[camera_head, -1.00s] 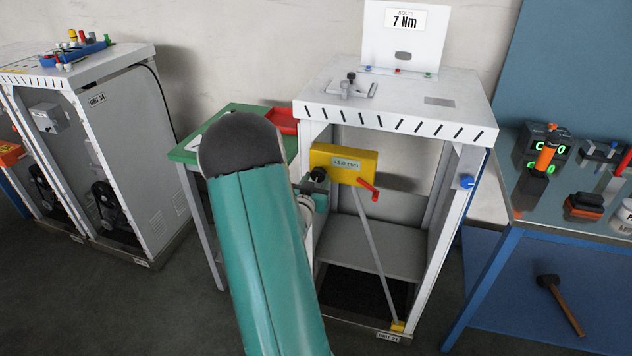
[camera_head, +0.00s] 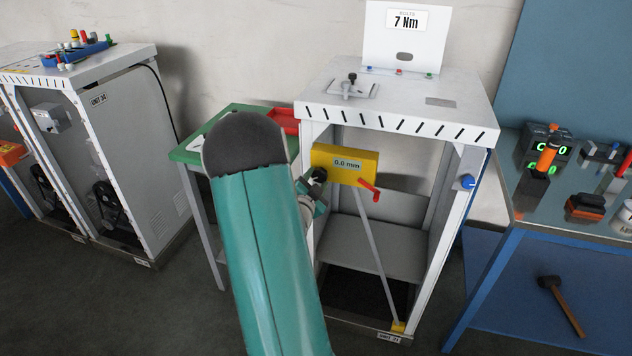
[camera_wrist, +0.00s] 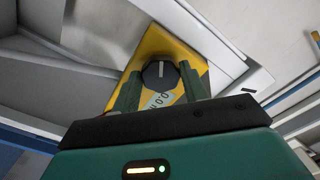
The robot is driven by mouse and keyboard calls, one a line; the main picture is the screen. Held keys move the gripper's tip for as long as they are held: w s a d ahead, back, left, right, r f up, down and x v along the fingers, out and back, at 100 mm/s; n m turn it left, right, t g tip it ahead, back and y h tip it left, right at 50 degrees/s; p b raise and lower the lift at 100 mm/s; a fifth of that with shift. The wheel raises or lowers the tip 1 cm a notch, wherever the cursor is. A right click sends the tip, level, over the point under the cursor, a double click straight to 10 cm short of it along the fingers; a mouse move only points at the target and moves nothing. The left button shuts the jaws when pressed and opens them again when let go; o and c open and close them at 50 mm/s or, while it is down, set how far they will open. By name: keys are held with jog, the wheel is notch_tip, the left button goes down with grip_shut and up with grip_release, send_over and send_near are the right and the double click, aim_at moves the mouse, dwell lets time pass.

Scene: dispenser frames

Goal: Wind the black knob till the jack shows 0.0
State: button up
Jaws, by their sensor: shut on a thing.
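The yellow jack (camera_head: 362,153) sits inside the open white cabinet frame, under its top. Its display (camera_head: 347,163) reads 0.0 mm. The black knob (camera_head: 320,174) is on the jack's left end, partly hidden by my gripper (camera_head: 312,185). In the wrist view the black knob (camera_wrist: 160,73) has a pale line on its face, close to upright in the picture. The two green fingers of my gripper (camera_wrist: 160,85) stand on either side of the knob and are shut on it. A red lever (camera_head: 370,188) hangs from the jack's right side.
The white cabinet (camera_head: 395,105) has side posts close around the jack, and a grey strut (camera_head: 377,255) runs down from it. A sign reading 7 Nm (camera_head: 405,20) stands on top. A blue bench (camera_head: 560,215) with tools is at the right; a green table (camera_head: 190,153) is at the left.

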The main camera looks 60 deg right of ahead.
dwell(0.3)
jog(key=o, duration=1)
jog(key=shift+a, duration=0.15)
jog(key=s+a, duration=0.2)
jog(key=a, duration=1.1)
jog(key=shift+a, duration=0.25)
